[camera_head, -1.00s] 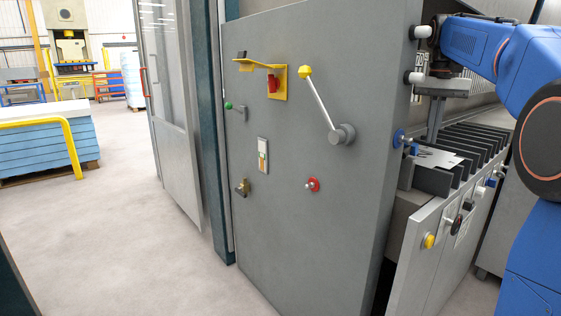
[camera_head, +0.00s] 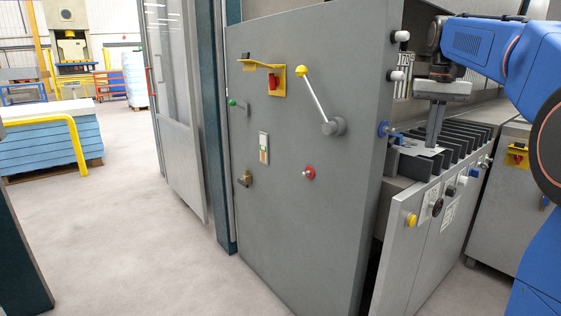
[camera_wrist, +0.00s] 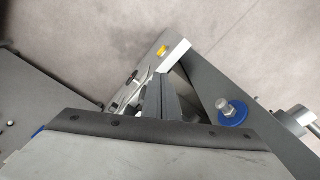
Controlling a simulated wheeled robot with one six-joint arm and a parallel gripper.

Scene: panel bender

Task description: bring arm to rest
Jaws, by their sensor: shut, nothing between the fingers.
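My blue arm (camera_head: 490,50) reaches in from the right of the head view. My gripper (camera_head: 434,142) hangs from it, fingers pointing down and shut with nothing between them. It is just right of the big grey panel (camera_head: 290,205), by the rack of dark upright plates (camera_head: 460,135). In the picture its fingertips overlap the near end of the rack; I cannot tell whether they touch. In the wrist view the shut fingers (camera_wrist: 171,98) stick out past the dark edge of the gripper body.
The grey panel carries a yellow-knobbed lever (camera_head: 318,98), a red knob (camera_head: 309,173) and a yellow bracket with a red switch (camera_head: 273,82). A blue knob (camera_head: 385,129) is close left of my gripper. Open floor (camera_head: 130,220) lies left. A yellow rail (camera_head: 78,150) guards stacked blue sheets (camera_head: 45,150).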

